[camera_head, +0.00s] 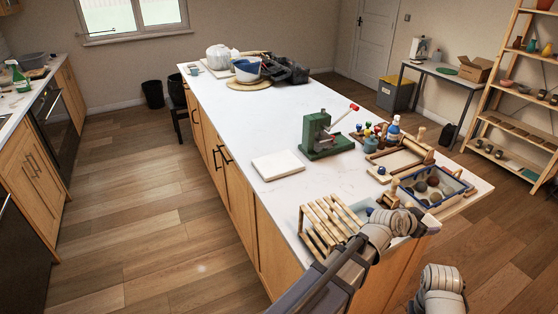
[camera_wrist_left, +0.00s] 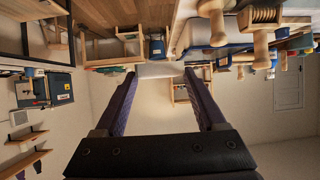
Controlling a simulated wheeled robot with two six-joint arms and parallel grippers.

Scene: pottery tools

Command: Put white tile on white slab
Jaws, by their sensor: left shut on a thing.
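The white slab (camera_head: 278,165) is a flat, pale square lying on the white counter, left of the green press in the head view. Its top is bare. My left gripper (camera_wrist_left: 159,80) shows in the left wrist view as two dark purple fingers, held apart and shut on a pale, thin, flat thing. This looks like the white tile (camera_wrist_left: 160,69), seen nearly edge-on. In the head view my left arm is at the bottom, over the counter's near end, and the tile cannot be made out there. My right gripper is not in view.
A slatted wooden rack (camera_head: 326,224) stands at the counter's near end. The green press (camera_head: 317,138) with a red-tipped lever is right of the slab. A blue-edged tray (camera_head: 433,187) and wooden tools crowd the right edge. The white counter (camera_head: 232,118) is clear beyond the slab.

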